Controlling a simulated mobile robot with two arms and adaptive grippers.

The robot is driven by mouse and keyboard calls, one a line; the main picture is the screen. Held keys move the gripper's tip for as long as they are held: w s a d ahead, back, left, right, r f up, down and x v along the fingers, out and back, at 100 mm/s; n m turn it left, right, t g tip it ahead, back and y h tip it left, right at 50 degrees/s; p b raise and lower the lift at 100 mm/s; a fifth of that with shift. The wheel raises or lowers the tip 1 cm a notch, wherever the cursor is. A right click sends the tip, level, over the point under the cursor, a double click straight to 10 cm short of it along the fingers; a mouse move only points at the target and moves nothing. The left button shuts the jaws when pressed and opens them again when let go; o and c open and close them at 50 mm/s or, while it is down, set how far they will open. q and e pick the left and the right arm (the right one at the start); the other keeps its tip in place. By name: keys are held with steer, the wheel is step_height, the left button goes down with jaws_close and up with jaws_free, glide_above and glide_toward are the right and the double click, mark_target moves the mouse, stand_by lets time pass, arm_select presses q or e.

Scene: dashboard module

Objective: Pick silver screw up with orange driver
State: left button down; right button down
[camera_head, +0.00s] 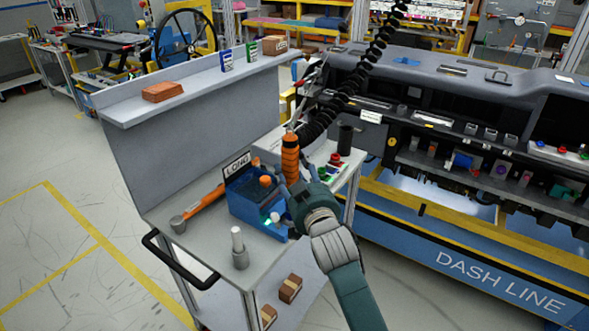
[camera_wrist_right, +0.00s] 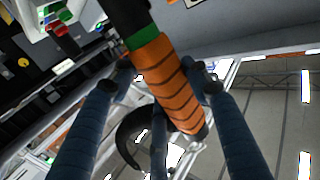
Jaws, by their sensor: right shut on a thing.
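The orange driver (camera_head: 290,158) stands about upright above the cart, with a black coiled cord (camera_head: 345,95) close to its upper end. My right gripper (camera_head: 300,190) is shut on the driver. In the right wrist view the ribbed orange grip (camera_wrist_right: 170,85) runs between the blue fingers, with a green band and black part at one end. The driver's lower end is hidden by the gripper and blue bin in the head view. A blue bin (camera_head: 242,208) labelled LONG holds small pale and orange items. I cannot make out a silver screw. My left gripper is not in view.
An orange tool (camera_head: 205,201) lies on the grey cart top (camera_head: 205,243) left of the bin. A white-topped grey cylinder (camera_head: 239,247) stands in front. A shelf panel (camera_head: 200,140) rises behind. The dashboard line (camera_head: 450,225) is at right.

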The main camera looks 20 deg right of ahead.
mark_target(296, 162)
steer(key=shift+f, duration=0.55)
stand_by(0.5)
steer(key=shift+a+r, duration=0.1)
steer(key=shift+r+p, duration=2.1)
steer(key=shift+r, duration=0.15)
steer(key=shift+f, duration=0.1)
